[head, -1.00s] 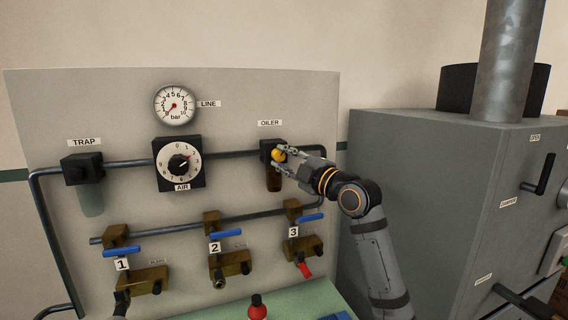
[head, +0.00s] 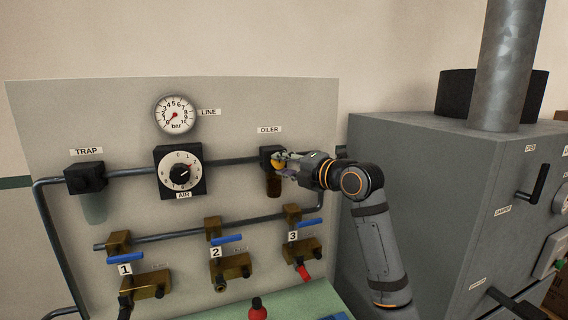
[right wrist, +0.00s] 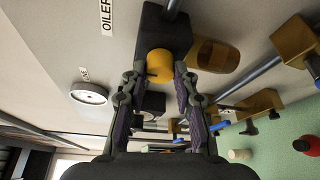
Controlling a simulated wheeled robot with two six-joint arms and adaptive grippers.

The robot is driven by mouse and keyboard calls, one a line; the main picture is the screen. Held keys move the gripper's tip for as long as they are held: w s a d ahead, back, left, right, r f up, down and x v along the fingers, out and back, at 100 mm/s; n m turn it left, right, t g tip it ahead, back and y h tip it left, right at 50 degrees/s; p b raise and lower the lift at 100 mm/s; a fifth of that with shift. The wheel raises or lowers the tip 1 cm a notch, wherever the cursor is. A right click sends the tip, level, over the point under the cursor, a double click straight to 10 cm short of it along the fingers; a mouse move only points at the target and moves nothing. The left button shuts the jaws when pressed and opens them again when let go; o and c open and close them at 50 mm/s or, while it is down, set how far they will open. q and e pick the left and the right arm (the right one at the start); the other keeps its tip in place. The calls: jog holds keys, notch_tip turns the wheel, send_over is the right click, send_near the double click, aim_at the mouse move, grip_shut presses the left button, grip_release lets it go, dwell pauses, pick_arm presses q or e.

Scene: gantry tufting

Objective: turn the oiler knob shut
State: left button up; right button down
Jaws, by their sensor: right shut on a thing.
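The oiler (head: 273,185) is a black block with an amber bowl under it, mounted on the panel's pipe below the OILER label. Its round yellow knob (right wrist: 160,66) faces out from the block and shows a dark mark on its rim in the right wrist view. My right gripper (head: 281,164) reaches in from the right and is shut on the yellow knob, with one finger on each side; the fingers (right wrist: 158,80) flank it in the right wrist view. In the head view the fingers cover part of the knob. My left gripper does not show.
The panel (head: 60,130) also carries a line gauge (head: 175,114), an air dial (head: 181,171), a trap (head: 85,178) and blue-handled valves (head: 228,238) numbered 1 to 3. A grey cabinet (head: 420,190) stands close on the right.

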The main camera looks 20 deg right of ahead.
jog(key=shift+f, duration=0.15)
jog(key=c, duration=1.4)
grip_release()
jog(key=shift+c, duration=0.2)
jog(key=o, duration=0.4)
jog(key=v, duration=1.2)
jog(key=shift+s, duration=0.1)
